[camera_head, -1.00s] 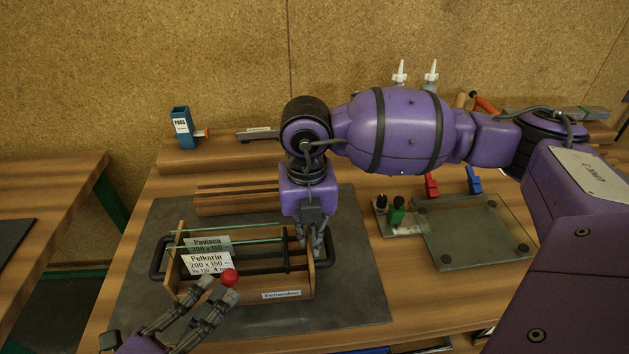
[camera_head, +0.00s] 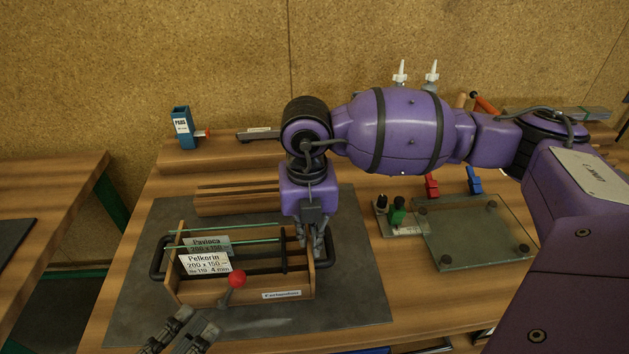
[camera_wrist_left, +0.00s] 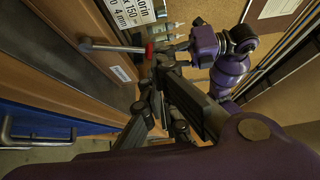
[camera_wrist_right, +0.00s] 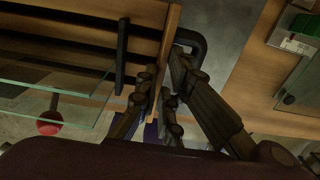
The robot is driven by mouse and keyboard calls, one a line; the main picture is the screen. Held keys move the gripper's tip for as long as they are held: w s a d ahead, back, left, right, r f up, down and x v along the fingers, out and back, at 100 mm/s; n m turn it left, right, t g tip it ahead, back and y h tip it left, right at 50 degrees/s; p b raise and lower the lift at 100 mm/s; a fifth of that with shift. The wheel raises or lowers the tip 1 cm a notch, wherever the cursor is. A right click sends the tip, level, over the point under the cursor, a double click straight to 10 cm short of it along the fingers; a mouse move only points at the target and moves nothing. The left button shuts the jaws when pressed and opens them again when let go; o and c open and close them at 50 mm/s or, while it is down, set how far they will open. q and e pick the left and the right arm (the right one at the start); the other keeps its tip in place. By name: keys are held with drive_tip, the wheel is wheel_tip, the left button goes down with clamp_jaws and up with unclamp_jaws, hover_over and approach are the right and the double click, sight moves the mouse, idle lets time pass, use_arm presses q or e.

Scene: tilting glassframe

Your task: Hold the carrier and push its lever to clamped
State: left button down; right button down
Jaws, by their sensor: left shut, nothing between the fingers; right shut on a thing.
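The carrier (camera_head: 240,301) is an open wooden box on the dark mat, with glass panes and label cards standing in it. Its lever carries a red knob (camera_head: 237,279) at the front, leaning right; the knob also shows in the left wrist view (camera_wrist_left: 149,50) and right wrist view (camera_wrist_right: 49,123). My left gripper (camera_head: 197,322) is shut and empty, in front of the carrier, below and left of the knob, apart from it in the head view. My right gripper (camera_head: 318,242) is shut on the carrier's right end by the black handle (camera_wrist_right: 190,42); the exact contact is partly hidden.
A glass plate with dark round feet (camera_head: 475,235) lies right of the mat, with red and blue clamps (camera_head: 473,180) behind it. A blue box (camera_head: 184,128) stands at the back left. The mat (camera_head: 355,290) is bare right of the carrier.

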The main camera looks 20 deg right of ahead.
drive_tip(key=shift+r, duration=0.1)
use_arm(q)
drive_tip(key=v, duration=0.7)
drive_tip(key=shift+r, duration=0.25)
drive_tip(key=shift+s+a, duration=0.1)
drive_tip(key=shift+s, duration=0.05)
use_arm(e)
drive_tip(key=c, duration=1.8)
unclamp_jaws()
